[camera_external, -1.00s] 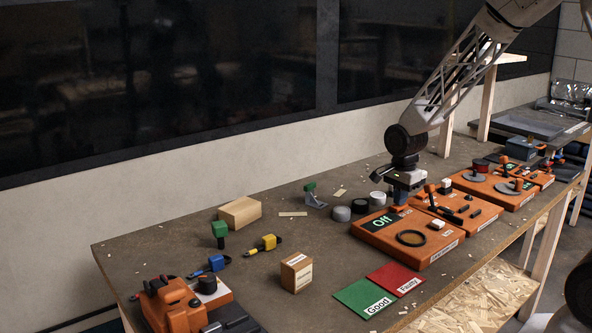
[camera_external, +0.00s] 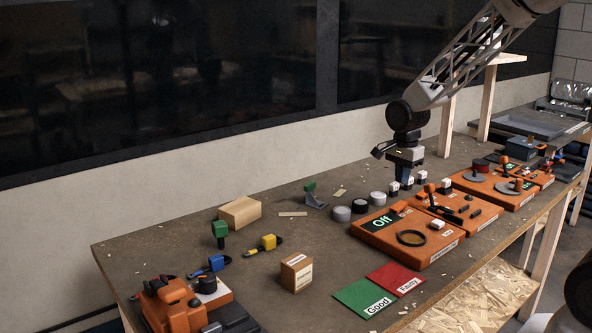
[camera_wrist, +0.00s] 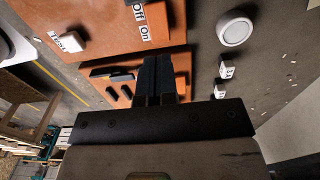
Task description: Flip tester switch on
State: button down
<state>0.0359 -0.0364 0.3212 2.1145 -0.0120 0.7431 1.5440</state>
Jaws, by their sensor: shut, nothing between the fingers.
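The orange tester box (camera_external: 405,258) lies on the bench in the external view, with a black ring on top and a display (camera_external: 382,221) reading "Off" in green. A small orange-red part, possibly the switch (camera_external: 399,206), shows at its back edge. In the wrist view, the tester box (camera_wrist: 95,15) is at the top, with "Off" and "On" labels (camera_wrist: 142,22) near its edge; the switch lever is not clear there. My gripper (camera_external: 404,183) is shut and empty, pointing down above the back edge of the boards. Its dark fingers (camera_wrist: 158,62) are together in the wrist view.
A second orange board (camera_external: 470,218) with a lever and black parts adjoins the tester. White-topped blocks (camera_external: 420,179) and round pucks (camera_external: 360,206) stand behind. Green and red mats (camera_external: 363,298) lie in front.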

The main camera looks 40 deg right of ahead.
aim_at(407, 203)
notch_tip(407, 203, up, 7)
dwell(0.4)
jog(key=shift+a, duration=0.1)
jog(key=shift+s+a+r+h, duration=0.1)
jog(key=shift+a+r+h, duration=0.05)
jog(key=shift+a+h, duration=0.9)
jog(key=shift+d, duration=0.15)
jog(key=d+f, duration=0.1)
jog(key=f, duration=0.3)
jog(key=d+f, duration=0.1)
jog(key=f, duration=0.4)
jog(key=d+f, duration=0.1)
jog(key=f, duration=0.3)
jog(key=shift+f, duration=0.35)
